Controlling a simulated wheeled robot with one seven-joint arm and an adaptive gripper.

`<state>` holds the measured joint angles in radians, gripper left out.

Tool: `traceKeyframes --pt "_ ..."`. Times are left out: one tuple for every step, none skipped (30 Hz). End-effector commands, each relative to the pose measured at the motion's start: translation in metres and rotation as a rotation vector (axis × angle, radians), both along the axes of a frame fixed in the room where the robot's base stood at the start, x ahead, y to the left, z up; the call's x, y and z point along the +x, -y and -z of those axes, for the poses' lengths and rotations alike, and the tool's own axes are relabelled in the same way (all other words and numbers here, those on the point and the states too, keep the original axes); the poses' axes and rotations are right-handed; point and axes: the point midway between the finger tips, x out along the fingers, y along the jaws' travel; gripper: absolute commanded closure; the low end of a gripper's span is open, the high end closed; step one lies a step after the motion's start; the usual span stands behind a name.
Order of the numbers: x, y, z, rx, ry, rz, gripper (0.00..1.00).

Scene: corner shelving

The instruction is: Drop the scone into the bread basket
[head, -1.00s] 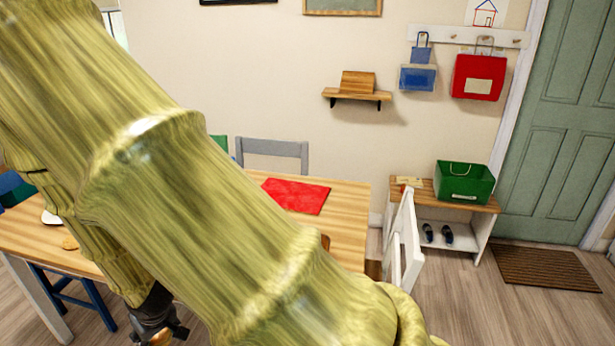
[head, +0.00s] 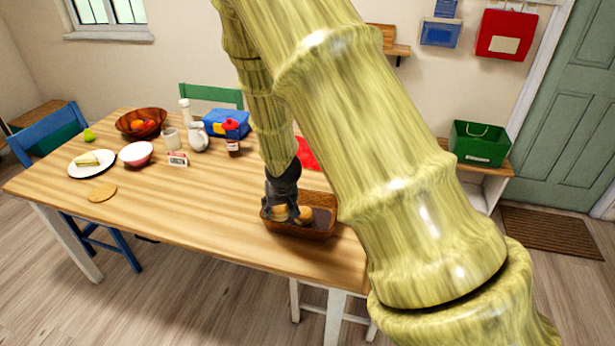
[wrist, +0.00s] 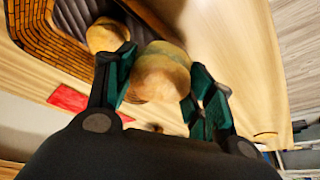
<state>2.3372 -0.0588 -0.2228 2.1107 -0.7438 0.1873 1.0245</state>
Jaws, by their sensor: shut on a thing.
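My gripper (head: 281,212) is shut on the scone (wrist: 160,76), a round golden-brown bun held between the two green-padded fingers in the wrist view. In the head view the gripper hangs at the left part of the bread basket (head: 297,233), a brown woven tray near the table's front right. The basket also shows at the upper left of the wrist view (wrist: 30,42). Another bread roll (wrist: 106,35) lies in it, just left of the held scone. The scone's exact height over the basket floor cannot be told.
The wooden table (head: 190,215) is clear left of the basket. Farther back stand a plate (head: 78,169), a pink bowl (head: 136,154), a fruit bowl (head: 135,124), a white jug (head: 197,139) and a red-capped jar (head: 233,145). A red mat (head: 306,154) lies behind the basket.

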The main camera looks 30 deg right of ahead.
Motion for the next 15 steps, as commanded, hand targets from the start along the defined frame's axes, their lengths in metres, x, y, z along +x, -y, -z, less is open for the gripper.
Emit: traceKeyframes --pt "0.004 0.018 -0.012 -0.003 0.000 0.031 0.70" --pt "0.005 0.028 -0.015 -0.004 -0.001 0.050 0.70" --pt "0.007 0.040 -0.018 -0.006 0.000 0.074 0.70" --pt "0.008 0.050 -0.020 -0.009 -0.001 0.089 0.70" --pt "0.009 0.058 -0.022 -0.012 -0.002 0.106 0.70" --pt "0.010 0.068 -0.024 -0.014 -0.003 0.125 0.70" --pt "0.010 0.075 -0.026 -0.017 -0.002 0.137 0.70" --pt "0.011 0.081 -0.027 -0.019 -0.002 0.148 0.70" --pt "0.011 0.088 -0.028 -0.022 -0.002 0.159 0.70" --pt "0.011 0.092 -0.029 -0.023 -0.003 0.167 0.70" --pt "0.011 0.095 -0.029 -0.024 -0.002 0.172 0.70" --pt "0.011 0.098 -0.030 -0.025 -0.003 0.178 0.70" --pt "0.011 0.100 -0.029 -0.026 -0.003 0.181 0.70" --pt "0.012 0.101 -0.029 -0.026 -0.002 0.183 0.70" --pt "0.011 0.102 -0.028 -0.026 -0.002 0.185 0.70"
